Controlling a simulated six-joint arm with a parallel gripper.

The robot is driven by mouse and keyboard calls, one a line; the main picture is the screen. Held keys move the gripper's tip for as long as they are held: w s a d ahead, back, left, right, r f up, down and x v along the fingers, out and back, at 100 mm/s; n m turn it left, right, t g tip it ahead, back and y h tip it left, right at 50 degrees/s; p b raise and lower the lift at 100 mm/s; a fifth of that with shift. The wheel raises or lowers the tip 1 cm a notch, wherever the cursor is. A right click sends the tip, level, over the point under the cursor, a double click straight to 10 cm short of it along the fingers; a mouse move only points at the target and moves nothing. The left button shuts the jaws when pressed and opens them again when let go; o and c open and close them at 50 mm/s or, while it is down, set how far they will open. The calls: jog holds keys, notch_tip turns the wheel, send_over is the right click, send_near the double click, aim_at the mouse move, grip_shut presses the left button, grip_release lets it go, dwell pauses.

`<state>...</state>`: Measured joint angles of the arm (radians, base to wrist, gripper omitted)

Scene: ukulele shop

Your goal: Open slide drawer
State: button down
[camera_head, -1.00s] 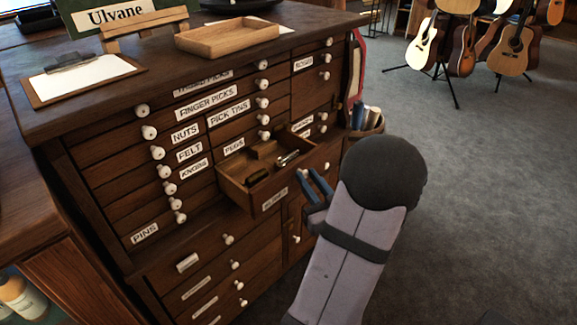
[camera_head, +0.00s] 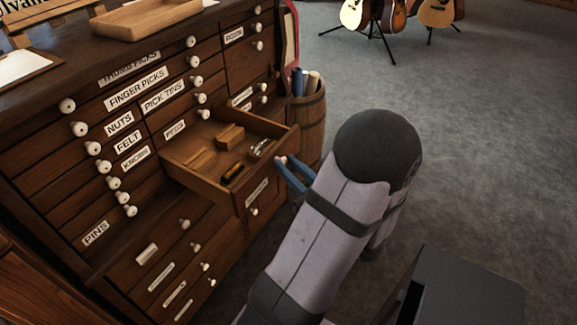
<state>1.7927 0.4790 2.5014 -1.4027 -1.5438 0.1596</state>
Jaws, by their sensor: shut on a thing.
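The slide drawer (camera_head: 217,193) is a wooden drawer pulled well out of the dark wooden cabinet (camera_head: 150,215). Inside it lie wooden blocks (camera_head: 228,134), a shiny metal slide (camera_head: 260,149) and a dark cylinder (camera_head: 231,171). My gripper (camera_head: 282,162), with blue fingers, is at the drawer's front right side. It is shut on the drawer's knob, which is mostly hidden by the fingers. My arm comes in from the lower right and hides part of the gripper. The label on the drawer front is too small and angled to read.
Many small labelled drawers with white knobs (camera_head: 79,129) are closed around it. A wooden tray (camera_head: 145,17) sits on the cabinet top. A barrel (camera_head: 306,115) with rolled items stands right of the cabinet. Guitars (camera_head: 385,14) stand at the back.

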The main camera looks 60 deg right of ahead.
jog(key=c, duration=1.6)
grip_release()
notch_tip(320, 180, up, 10)
jog(key=p, duration=0.3)
jog(key=shift+p, duration=0.35)
